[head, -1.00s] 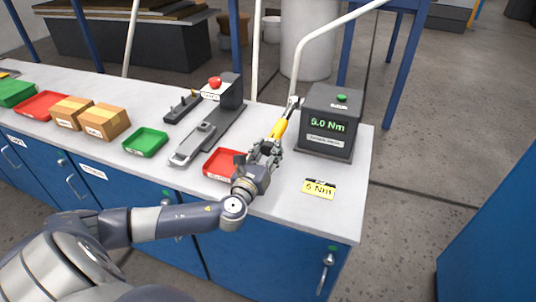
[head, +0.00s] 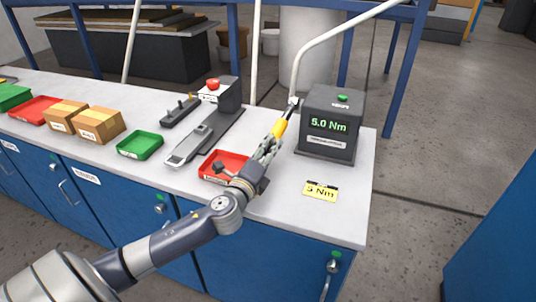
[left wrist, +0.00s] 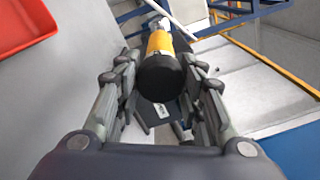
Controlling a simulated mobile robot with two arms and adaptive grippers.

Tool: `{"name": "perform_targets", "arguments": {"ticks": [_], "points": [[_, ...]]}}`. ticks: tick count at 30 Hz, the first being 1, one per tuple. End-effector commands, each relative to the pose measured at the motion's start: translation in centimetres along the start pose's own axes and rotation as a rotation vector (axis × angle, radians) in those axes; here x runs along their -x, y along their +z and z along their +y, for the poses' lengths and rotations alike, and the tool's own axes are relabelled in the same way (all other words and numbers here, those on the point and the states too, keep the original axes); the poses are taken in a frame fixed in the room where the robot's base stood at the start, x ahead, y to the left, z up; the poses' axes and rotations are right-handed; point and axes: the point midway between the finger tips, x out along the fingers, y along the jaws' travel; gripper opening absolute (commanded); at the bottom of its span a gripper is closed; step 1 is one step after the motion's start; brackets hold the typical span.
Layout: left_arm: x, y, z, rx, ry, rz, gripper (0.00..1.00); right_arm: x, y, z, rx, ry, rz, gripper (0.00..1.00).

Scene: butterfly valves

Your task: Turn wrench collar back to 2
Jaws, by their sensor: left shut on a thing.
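The wrench (head: 280,128) has a yellow handle section and a metal head that meets the front left edge of the dark torque tester (head: 326,147). The tester's green display reads 5.0 Nm. My left gripper (head: 270,148) is shut on the handle's near end. In the left wrist view the wrench (left wrist: 160,45) shows its yellow section and black end cap between the fingers of my left gripper (left wrist: 160,95). Collar marks are too small to read. My right gripper is out of view.
A yellow 5 Nm card (head: 320,191) lies on the white bench (head: 290,220). A red tray (head: 215,160) sits left of the gripper, beside a long grey fixture (head: 205,138) with a red button. A green tray (head: 140,145) and cardboard boxes (head: 95,125) stand further left.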

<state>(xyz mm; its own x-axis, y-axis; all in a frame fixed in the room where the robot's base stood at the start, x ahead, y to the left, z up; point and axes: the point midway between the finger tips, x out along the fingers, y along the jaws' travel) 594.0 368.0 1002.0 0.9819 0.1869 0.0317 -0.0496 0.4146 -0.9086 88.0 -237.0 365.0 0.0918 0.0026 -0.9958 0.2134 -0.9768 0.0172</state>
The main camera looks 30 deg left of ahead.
Motion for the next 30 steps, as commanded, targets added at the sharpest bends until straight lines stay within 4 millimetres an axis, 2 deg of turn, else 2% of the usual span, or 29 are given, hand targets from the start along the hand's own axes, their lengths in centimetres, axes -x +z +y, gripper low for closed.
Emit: {"name": "perform_targets", "arguments": {"ticks": [1,12,30], "points": [[0.08,-0.24,0.51,0.05,0.005,0.001,0.12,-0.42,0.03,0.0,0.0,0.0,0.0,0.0],[0.08,-0.21,0.34,0.402,-0.013,0.0,0.12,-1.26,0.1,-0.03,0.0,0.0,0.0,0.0],[0.05,-0.05,0.14,0.971,-0.04,-0.004,0.12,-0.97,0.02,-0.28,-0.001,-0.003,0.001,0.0]]}}
